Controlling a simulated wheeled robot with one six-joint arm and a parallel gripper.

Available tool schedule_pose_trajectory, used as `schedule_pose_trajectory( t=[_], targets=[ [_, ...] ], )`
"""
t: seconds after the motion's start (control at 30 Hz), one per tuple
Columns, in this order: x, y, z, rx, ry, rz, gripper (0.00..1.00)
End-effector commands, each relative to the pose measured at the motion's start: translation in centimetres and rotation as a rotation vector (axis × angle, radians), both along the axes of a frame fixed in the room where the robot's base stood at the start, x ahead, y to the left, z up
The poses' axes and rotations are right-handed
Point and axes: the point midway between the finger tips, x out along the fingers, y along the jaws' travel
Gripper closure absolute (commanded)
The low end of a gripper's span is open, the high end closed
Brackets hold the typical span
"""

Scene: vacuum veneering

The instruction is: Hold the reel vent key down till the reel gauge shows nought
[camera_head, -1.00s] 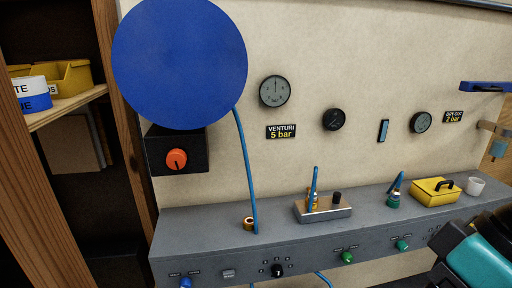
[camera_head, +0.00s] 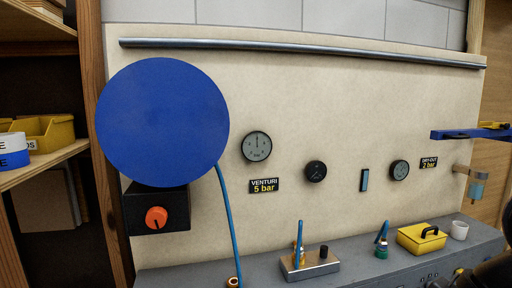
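A large blue hose reel (camera_head: 163,122) hangs at the left of the board, with a blue hose (camera_head: 228,225) running down from it. A dark gauge (camera_head: 316,171) and another round gauge (camera_head: 399,170) are further right. No label shows which is the reel gauge. A metal block (camera_head: 310,265) on the bench bears a black knob or key (camera_head: 323,251); I cannot tell if it is the reel vent key. My gripper's fingers are not in view.
An orange knob (camera_head: 156,217) sits on a black box below the reel. A yellow case (camera_head: 421,238) and a white cup (camera_head: 459,230) stand at the bench's right. A blue bracket (camera_head: 470,133) juts out at the right. Dark parts of my arm fill the lower right corner.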

Motion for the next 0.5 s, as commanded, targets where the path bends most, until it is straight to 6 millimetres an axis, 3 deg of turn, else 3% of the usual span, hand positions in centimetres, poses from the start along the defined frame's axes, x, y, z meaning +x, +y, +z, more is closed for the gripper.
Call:
schedule_pose_trajectory(
  t=[0.03,0.13,0.5],
  targets=[
    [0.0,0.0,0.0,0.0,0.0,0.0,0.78],
    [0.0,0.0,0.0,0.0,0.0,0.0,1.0],
    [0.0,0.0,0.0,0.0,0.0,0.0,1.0]
  ],
)
